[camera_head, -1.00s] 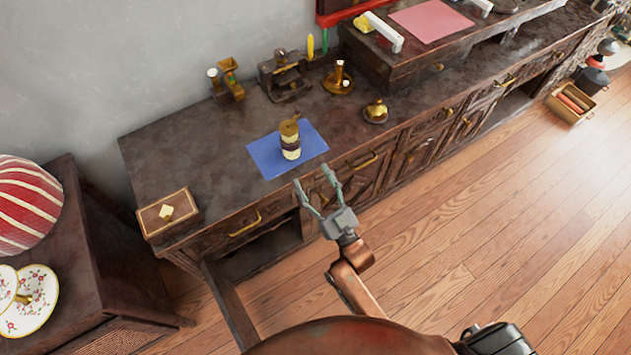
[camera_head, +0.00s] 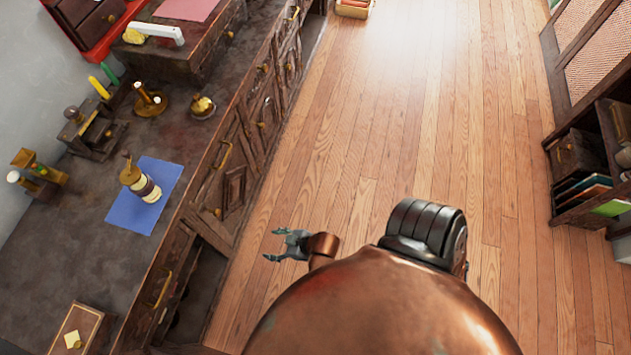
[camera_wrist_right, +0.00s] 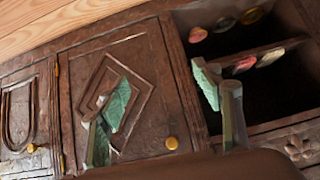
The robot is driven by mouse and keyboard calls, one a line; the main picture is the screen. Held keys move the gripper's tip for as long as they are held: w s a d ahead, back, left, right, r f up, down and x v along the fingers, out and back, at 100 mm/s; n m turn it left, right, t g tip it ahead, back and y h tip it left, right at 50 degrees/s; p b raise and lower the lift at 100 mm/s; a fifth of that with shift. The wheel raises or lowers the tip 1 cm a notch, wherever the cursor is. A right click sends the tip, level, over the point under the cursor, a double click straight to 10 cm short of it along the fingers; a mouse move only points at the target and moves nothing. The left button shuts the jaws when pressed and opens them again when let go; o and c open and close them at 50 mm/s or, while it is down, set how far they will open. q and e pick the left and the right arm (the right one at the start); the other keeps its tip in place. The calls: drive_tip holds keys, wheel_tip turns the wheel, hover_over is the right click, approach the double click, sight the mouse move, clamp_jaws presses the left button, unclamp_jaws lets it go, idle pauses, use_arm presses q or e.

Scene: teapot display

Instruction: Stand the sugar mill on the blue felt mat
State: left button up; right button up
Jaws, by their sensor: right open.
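The sugar mill (camera_head: 143,184), a cream and dark banded cylinder with a brown top and knob, stands upright on the blue felt mat (camera_head: 130,216) on the dark counter in the head view. Nothing holds it. My right gripper (camera_head: 271,245) is open and empty, out over the floor in front of the cabinet, clear of the mill and mat. In the right wrist view its two green-grey fingers (camera_wrist_right: 160,92) are spread, with cabinet doors behind them. My left gripper is not in view.
On the counter are a brass pot (camera_head: 202,106), a brass candle holder (camera_head: 150,100) and a wooden box (camera_head: 80,330). An open shelf with several books (camera_head: 582,190) is at the right. The wooden floor (camera_head: 430,120) between is clear.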

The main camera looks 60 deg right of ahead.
drive_tip(key=s+d+f+g, duration=0.2)
drive_tip(key=s+f+g, duration=0.1)
drive_tip(key=s, duration=0.7)
drive_tip(key=s+d+f+g+h, duration=0.1)
drive_tip(key=s+d+f+g, duration=0.1)
drive_tip(key=s, duration=0.7)
drive_tip(key=s+d+f+m+g, duration=0.1)
drive_tip(key=s+f+g, duration=0.3)
drive_tip(key=s, duration=0.6)
drive_tip(key=shift+s+d+f+g+h, duration=0.35)
drive_tip(key=shift+d+f, duration=0.4)
drive_tip(key=shift+d, duration=0.15)
